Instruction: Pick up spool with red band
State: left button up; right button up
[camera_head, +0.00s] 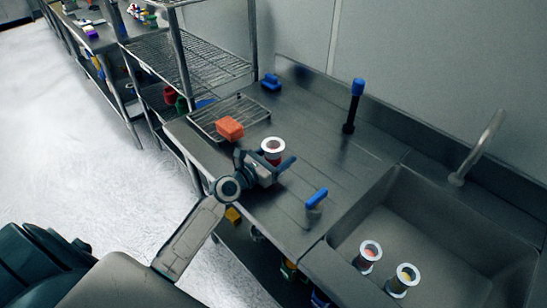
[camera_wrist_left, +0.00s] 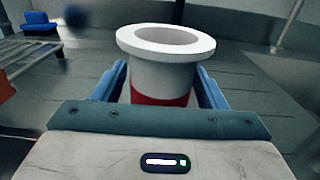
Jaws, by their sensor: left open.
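A white flanged spool with a red band (camera_head: 273,145) stands upright on the steel counter. It also shows in the left wrist view (camera_wrist_left: 165,65), with the red band low on its body. My left gripper (camera_head: 266,158) is open, with one blue finger on each side of the spool. In the left wrist view the spool stands between the two fingers; I cannot tell whether they touch it. The spool's foot is hidden behind the gripper. My right gripper is not in view.
An orange block (camera_head: 229,128) sits at a wire rack (camera_head: 205,119) left of the spool. A blue-handled tool (camera_head: 316,198) and a blue-topped black item (camera_head: 355,95) stand on the counter. Two other spools (camera_head: 369,254) (camera_head: 403,281) are at the sink (camera_head: 440,235).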

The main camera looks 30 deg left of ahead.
pick_arm(q)
jog(key=shift+s, duration=0.1)
jog(key=c, duration=1.3)
